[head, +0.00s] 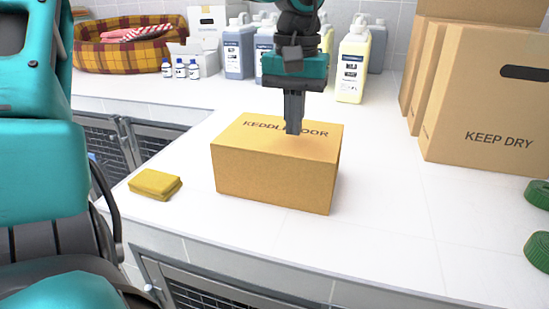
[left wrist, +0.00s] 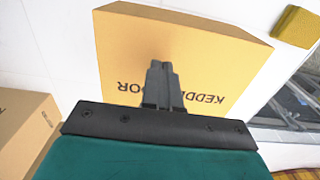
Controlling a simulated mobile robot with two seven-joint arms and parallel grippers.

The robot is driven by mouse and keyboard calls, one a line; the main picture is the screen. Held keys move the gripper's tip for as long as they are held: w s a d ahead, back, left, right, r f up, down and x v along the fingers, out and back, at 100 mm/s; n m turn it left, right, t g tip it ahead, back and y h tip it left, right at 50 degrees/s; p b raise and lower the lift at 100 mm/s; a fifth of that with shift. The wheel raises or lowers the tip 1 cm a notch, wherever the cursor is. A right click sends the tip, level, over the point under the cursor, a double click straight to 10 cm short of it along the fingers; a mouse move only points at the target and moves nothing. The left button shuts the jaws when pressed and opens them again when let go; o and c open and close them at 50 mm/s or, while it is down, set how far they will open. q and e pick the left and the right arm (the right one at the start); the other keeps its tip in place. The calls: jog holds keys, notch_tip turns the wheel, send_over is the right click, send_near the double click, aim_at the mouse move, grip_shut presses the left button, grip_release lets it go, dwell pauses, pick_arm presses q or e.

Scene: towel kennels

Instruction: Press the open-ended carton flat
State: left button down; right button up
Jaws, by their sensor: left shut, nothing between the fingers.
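The carton (head: 272,178) stands upright and box-shaped on the white counter, with printing on its top face. The carton also shows in the left wrist view (left wrist: 200,58). My left gripper (head: 293,131) points straight down over the carton's top, with its fingers together and nothing between them. The fingertips are at or just above the top face; I cannot tell whether they touch. They cover part of the printing. The carton's open ends are not clearly visible. My right gripper is not in view.
A yellow folded cloth or sponge (head: 155,184) lies left of the carton. Large flat cartons (head: 485,95) lean at the right, near green rolls (head: 538,194). Bottles (head: 353,62) and a plaid pet bed (head: 122,50) stand at the back. The counter's front edge is close to the carton.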

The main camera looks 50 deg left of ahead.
pick_arm(q)
jog(key=shift+f, duration=0.2)
dwell(0.6)
jog(key=shift+f+b, duration=0.55)
jog(key=shift+f, duration=0.05)
jog(key=shift+w, duration=0.1)
jog(key=shift+w+a+f+p, duration=0.1)
jog(key=shift+w+a+p, duration=0.3)
jog(key=shift+w+p, duration=0.15)
jog(key=shift+w+a+f, duration=0.1)
jog(key=shift+w, duration=0.15)
